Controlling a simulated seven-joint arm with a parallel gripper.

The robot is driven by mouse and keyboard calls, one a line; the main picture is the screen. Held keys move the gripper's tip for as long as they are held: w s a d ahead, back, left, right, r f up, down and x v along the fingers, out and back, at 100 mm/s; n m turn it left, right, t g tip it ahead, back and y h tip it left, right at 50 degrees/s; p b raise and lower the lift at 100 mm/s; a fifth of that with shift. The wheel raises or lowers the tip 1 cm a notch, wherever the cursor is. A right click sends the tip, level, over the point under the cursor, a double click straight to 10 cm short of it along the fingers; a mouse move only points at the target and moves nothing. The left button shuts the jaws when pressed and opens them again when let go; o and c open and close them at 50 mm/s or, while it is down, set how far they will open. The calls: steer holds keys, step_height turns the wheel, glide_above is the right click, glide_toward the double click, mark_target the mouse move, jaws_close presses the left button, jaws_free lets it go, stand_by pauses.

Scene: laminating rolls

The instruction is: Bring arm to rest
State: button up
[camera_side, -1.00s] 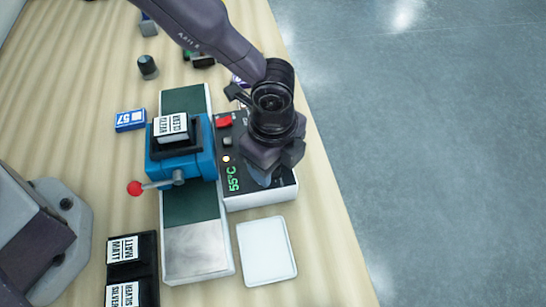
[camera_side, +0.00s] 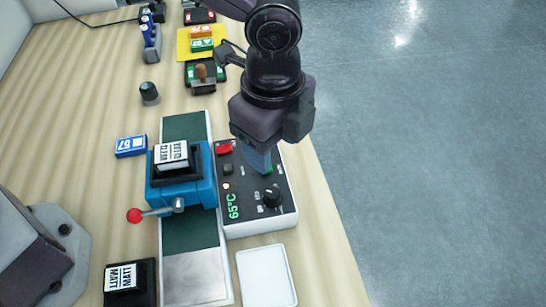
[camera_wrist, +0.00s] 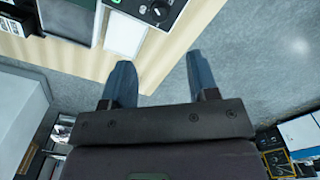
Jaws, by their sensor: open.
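My gripper (camera_side: 264,166) hangs above the black control panel (camera_side: 247,207), its fingertips near the panel's right side, behind the black dial (camera_side: 271,196) in the side view. The dial is clear of the fingers. The panel's display reads 65°C. In the wrist view, the two blue fingers of my gripper (camera_wrist: 160,76) stand wide apart with nothing between them. Below them are the wooden table edge and grey floor. The dial (camera_wrist: 158,10) shows at the top of that view.
Left of the panel stands the blue roller unit (camera_side: 205,180) with a red-tipped lever (camera_side: 134,215). A white tray (camera_side: 266,276) lies in front. A blue 57 box (camera_side: 130,146) and a black knob (camera_side: 149,93) stand to the left. Open floor (camera_side: 430,150) lies right of the table.

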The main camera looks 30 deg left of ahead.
steer(key=shift+r, duration=0.4)
steer(key=s+a+r+n+t, duration=0.2)
steer(key=s+a+r+n, duration=0.3)
steer(key=a, duration=0.5)
steer(key=s+a+r+n+t, duration=0.1)
steer(key=s+a+r+n, duration=0.4)
steer(key=a+n, duration=0.3)
steer(key=s+a+r+n+t, duration=0.2)
steer(key=s+a+r+n, duration=0.3)
steer(key=a, duration=0.7)
steer(key=shift+a+r+n+t, duration=0.15)
steer(key=shift+r+n+t, duration=0.15)
steer(key=shift+n, duration=0.5)
